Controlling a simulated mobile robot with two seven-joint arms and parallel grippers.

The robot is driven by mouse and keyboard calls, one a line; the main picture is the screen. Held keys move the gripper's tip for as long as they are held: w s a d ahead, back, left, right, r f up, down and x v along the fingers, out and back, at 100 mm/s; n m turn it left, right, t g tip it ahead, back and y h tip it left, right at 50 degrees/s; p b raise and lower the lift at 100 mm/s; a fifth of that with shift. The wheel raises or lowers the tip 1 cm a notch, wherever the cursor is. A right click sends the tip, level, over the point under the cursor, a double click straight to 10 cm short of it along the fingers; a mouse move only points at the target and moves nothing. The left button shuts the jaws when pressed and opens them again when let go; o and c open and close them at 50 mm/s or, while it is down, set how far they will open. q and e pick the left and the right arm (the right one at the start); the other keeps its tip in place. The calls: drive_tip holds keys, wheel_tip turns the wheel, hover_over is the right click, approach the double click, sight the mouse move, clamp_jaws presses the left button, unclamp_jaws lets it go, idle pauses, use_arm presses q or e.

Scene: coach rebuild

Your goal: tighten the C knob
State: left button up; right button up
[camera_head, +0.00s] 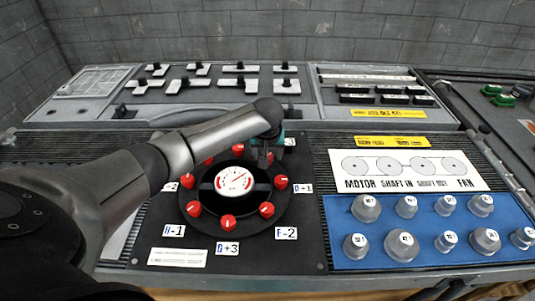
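A round black plate (249,219) on the console carries a ring of red knobs around a white gauge (234,181). Red knobs show at the right (281,182), lower right (266,209), bottom (228,222), lower left (193,208) and left (187,181). The wrist and forearm hide much of that area. Its finger opening is unclear. My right gripper is out of view.
A blue panel (335,230) with several grey knobs lies at the right, below a white motor-shaft-fan diagram (408,170). Black lever switches (240,82) stand on the raised back panel. A grey block wall (270,35) closes the back.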

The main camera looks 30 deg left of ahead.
use_arm(q)
clamp_jaws()
idle(0.3)
